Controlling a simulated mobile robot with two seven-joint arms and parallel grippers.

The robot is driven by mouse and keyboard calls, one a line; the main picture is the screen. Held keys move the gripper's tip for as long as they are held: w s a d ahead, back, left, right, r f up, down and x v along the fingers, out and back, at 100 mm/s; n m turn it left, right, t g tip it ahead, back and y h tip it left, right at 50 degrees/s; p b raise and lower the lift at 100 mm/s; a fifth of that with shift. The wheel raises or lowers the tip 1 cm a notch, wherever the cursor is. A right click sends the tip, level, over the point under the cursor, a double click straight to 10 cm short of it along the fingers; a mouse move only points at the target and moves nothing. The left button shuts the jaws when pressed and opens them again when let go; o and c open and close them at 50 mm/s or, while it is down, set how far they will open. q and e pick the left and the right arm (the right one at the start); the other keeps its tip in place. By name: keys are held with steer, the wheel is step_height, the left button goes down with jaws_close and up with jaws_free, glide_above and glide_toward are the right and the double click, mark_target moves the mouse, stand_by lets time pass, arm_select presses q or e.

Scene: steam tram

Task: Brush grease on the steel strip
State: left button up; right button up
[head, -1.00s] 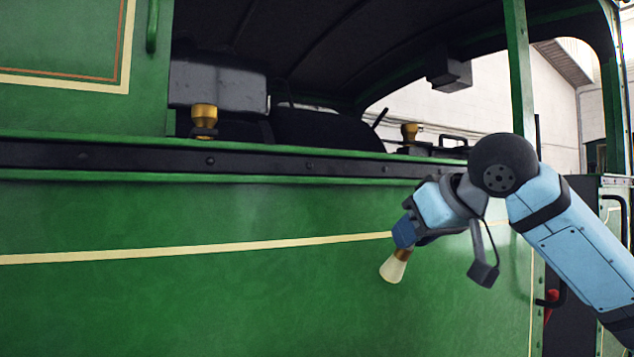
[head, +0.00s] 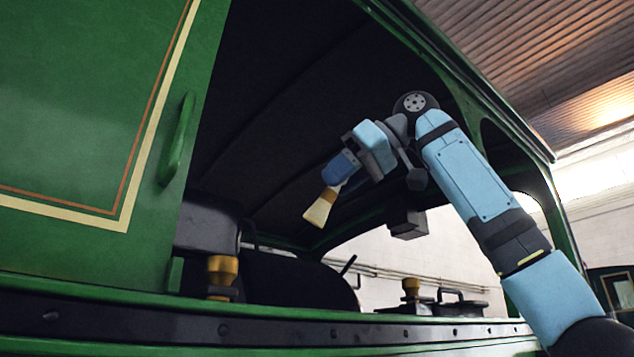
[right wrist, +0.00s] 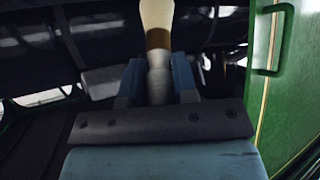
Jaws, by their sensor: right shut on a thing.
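My right gripper (head: 344,168) is shut on a brush with pale bristles (head: 319,210) and a brown-gold band. In the head view it holds the brush tilted, bristles down and to the left, in front of the dark cab opening. The brush also shows in the right wrist view (right wrist: 157,15), its whitish handle between the blue fingers (right wrist: 157,85). A dark riveted strip (head: 280,332), which looks like the steel strip, runs along the green tram side below the opening. The brush appears above it and apart from it. I cannot make out grease. My left gripper is out of view.
A green panel with a handle (head: 177,140) stands left of the opening. Brass-coloured fittings (head: 222,270) (head: 411,287) and a dark grey box (head: 207,222) show behind the strip. A dark box (head: 407,222) hangs under the roof.

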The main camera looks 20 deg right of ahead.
mark_target(327, 215)
steer(key=shift+s+f, duration=0.15)
steer(key=shift+f, duration=0.15)
step_height(327, 215, down, 4)
steer(key=shift+f, duration=0.1)
stand_by(0.3)
